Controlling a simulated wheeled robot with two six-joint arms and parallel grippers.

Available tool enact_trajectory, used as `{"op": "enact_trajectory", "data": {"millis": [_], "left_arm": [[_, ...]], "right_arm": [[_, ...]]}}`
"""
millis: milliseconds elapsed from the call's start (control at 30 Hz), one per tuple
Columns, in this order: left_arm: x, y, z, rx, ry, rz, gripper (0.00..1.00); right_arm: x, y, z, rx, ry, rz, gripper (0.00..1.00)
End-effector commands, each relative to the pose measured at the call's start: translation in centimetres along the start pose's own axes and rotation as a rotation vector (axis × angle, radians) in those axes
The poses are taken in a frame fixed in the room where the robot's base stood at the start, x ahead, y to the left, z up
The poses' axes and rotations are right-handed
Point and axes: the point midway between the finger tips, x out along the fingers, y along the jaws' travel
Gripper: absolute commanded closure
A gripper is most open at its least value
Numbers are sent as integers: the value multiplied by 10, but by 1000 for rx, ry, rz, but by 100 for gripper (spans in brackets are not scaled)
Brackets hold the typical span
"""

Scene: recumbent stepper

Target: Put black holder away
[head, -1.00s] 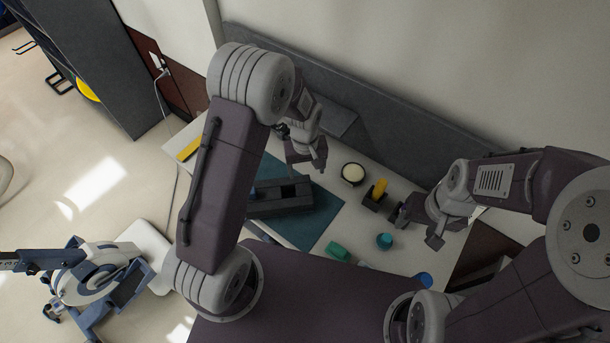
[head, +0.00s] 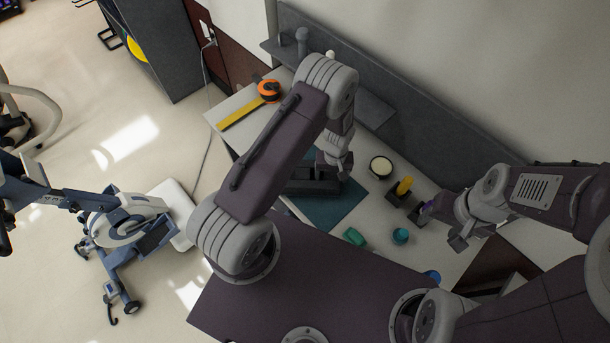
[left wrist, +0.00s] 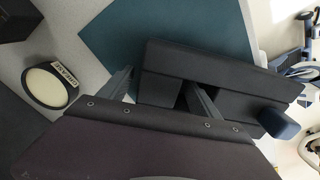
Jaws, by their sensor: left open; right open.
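A long black holder (head: 312,186) with a divided, blocky top lies on the teal mat (head: 335,213), partly hidden by my left arm in the head view. In the left wrist view the black holder (left wrist: 215,70) fills the middle, with a dark blue rounded piece (left wrist: 278,122) at its right end. My left gripper (head: 337,163) is open at the holder; its fingers (left wrist: 157,92) straddle part of it, and contact cannot be told. A smaller black holder (head: 396,199) with a yellow item stands to the right. My right gripper (head: 441,227) is open near the table's right side.
A round cream-topped container (head: 381,167) stands near the back. A teal cup (head: 400,235), a green item (head: 354,236) and a blue item (head: 432,276) are along the front. An orange tape (head: 268,90) and yellow bar (head: 240,112) lie at the left end. A grey panel rises behind.

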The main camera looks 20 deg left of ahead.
Motion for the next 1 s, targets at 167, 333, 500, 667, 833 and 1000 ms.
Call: {"op": "enact_trajectory", "data": {"millis": [167,333,500,667,833,1000], "left_arm": [[3,0,0,0,1,0,27],[3,0,0,0,0,0,58],[3,0,0,1,0,0,100],[2,0,0,1,0,0,100],[-2,1,-1,1,2,1,100],[-24,1,-1,1,5,3,100]], "right_arm": [[0,0,0,0,0,0,41],[0,0,0,0,0,0,41],[0,0,0,0,0,0,41],[0,0,0,0,0,0,41],[3,0,0,0,0,0,41],[12,0,1,0,0,0,41]]}}
